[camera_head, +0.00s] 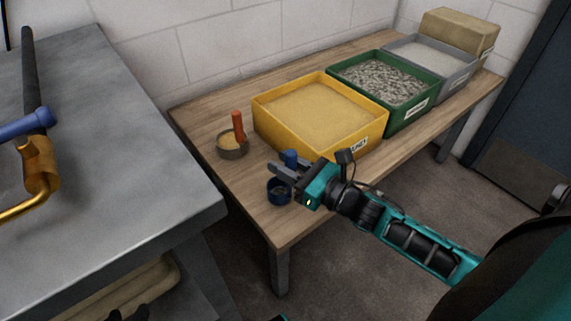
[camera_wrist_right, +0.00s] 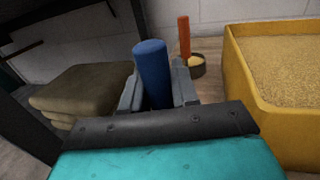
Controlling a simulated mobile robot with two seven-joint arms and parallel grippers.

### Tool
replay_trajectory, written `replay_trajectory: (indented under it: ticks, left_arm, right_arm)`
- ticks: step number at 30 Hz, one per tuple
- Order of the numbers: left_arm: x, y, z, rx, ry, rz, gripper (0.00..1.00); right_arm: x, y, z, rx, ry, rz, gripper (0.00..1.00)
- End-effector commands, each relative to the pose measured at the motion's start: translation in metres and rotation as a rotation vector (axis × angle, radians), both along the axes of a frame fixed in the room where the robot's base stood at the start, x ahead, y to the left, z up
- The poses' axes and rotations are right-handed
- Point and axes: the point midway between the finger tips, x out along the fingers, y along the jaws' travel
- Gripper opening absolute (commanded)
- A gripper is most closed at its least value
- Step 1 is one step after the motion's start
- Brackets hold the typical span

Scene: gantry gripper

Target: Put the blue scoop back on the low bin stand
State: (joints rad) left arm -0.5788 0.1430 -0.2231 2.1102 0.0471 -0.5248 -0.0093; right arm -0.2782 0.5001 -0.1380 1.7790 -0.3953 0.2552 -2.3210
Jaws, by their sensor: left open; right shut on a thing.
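The blue scoop has an upright blue handle (camera_head: 290,157) and a dark blue cup (camera_head: 279,191). My right gripper (camera_head: 283,174) is shut on the handle, which stands between its fingers in the right wrist view (camera_wrist_right: 152,72). The cup shows just below the fingers, over the near left end of the low wooden bin stand (camera_head: 290,228). I cannot tell whether the cup touches the wood. My left gripper (camera_head: 130,314) shows only as dark fingertips at the bottom edge, apart from the scoop, open.
A round cup with an orange handle (camera_head: 238,126) stands behind the scoop. A yellow bin (camera_head: 285,128), a green bin (camera_head: 398,117) and a grey bin (camera_head: 457,80) line the stand. A grey bench (camera_head: 130,150) with a blue-and-orange tool (camera_head: 40,165) is at left.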

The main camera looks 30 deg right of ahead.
Motion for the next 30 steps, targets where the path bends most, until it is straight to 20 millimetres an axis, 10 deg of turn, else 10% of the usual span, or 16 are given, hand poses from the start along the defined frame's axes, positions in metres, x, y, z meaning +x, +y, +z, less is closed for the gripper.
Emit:
replay_trajectory:
  ticks: [1, 2, 9, 20, 30]
  left_arm:
    - [0.0, 0.0, -0.003, 0.0, 0.002, -0.001, 0.43]
    - [0.0, 0.0, -0.003, 0.0, 0.003, -0.001, 0.43]
    - [-0.002, 0.0, -0.003, 0.001, 0.008, -0.002, 0.43]
    - [-0.002, 0.0, -0.001, 0.002, 0.006, -0.002, 0.43]
    - [-0.003, 0.002, 0.003, 0.006, 0.004, 0.0, 0.43]
  right_arm:
    - [0.0, 0.0, -0.003, 0.0, -0.001, 0.0, 0.05]
    - [0.0, 0.0, -0.003, 0.0, 0.0, 0.0, 0.3]
    - [0.0, 0.0, -0.002, 0.0, 0.001, -0.001, 0.53]
    - [-0.002, -0.001, 0.002, 0.0, 0.002, -0.001, 0.55]
    - [-0.055, -0.023, -0.001, 0.0, 0.005, -0.003, 0.55]
